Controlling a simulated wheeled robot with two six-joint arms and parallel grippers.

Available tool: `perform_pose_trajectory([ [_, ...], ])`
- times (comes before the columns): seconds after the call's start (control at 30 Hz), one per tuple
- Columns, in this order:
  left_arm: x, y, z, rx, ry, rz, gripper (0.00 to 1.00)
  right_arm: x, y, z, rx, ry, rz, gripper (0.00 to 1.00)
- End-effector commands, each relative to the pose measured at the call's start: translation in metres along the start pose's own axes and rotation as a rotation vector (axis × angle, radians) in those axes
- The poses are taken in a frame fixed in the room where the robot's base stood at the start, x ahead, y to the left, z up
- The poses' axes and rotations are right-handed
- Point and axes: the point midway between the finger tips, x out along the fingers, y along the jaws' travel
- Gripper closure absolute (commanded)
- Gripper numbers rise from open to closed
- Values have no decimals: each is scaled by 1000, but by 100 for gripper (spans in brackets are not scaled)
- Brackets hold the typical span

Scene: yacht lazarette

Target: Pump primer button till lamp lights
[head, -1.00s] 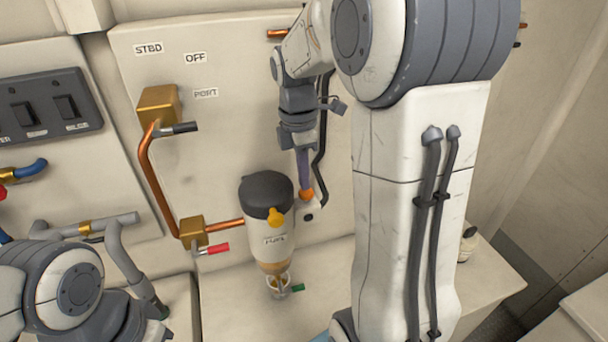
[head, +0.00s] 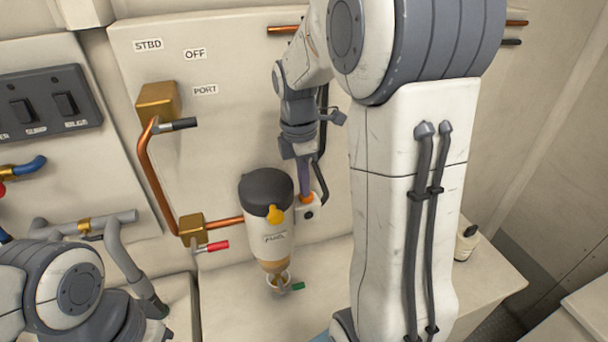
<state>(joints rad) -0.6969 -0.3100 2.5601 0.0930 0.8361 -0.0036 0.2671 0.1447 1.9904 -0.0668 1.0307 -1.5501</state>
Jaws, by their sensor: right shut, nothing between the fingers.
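The fuel filter (head: 268,233) is a white body with a dark grey cap, mounted low on the panel in the middle of the head view. A yellow knob-like part (head: 275,214) sits on its front, below the cap. My right gripper (head: 306,195) points down just right of the filter. It is shut and empty, with its tip at an orange button-like part (head: 307,199) on a small white block (head: 308,211). I cannot tell whether it presses it. No lit lamp can be made out. My left arm is at the lower left; its gripper is not in view.
A brass valve (head: 157,101) with a dark handle and copper pipe is on the panel at left. A lower brass valve (head: 193,230) has a red handle (head: 215,246). A switch panel (head: 45,105) is at far left. A small dark-topped bottle (head: 466,243) stands right of my arm.

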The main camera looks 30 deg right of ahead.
Motion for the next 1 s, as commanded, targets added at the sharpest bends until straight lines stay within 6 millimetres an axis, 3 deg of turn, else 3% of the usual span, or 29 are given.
perform_pose_trajectory([
  [0.17,-10,1,-1,1,0,0,0,-7,-2,-2,-2,1,-10,100],
  [0.43,-49,4,-3,4,0,0,0,-49,0,-7,-12,0,-2,100],
  [0.5,-33,2,-2,5,1,0,0,-54,2,-8,-11,0,6,100],
  [0.6,-27,2,-1,5,-1,0,0,-77,2,-8,-11,0,7,100],
  [0.8,-20,1,-1,4,0,0,0,-116,1,-7,-11,0,5,100],
  [1.0,-18,1,-1,3,0,0,0,-137,1,-7,-11,0,2,100],
])
